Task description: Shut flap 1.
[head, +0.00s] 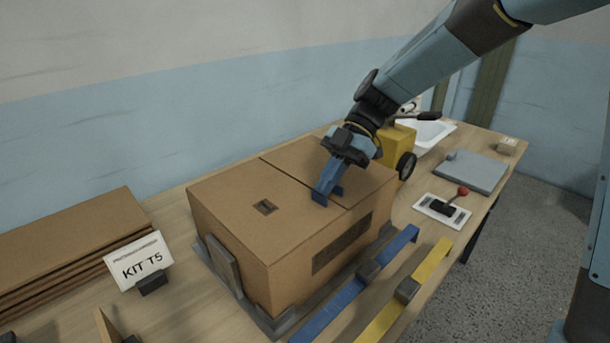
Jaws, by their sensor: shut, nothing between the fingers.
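A brown cardboard box (240,245) stands on the bench in the head view, held in a grey frame. Its top shows two panels that look flat, with a seam between them. The left panel (245,187) has a small dark square recess (265,207). The right panel (298,157) lies partly behind my gripper. No number shows on either panel, so I cannot tell which is flap 1. My gripper (325,196), with blue fingers, is shut and empty. It points down at the top near the front end of the seam, touching or just above it.
A blue bar (340,304) and a yellow bar (395,303) lie in front of the box. A yellow machine (397,148), a red-knobbed lever (462,191) and a grey plate (470,172) are right.

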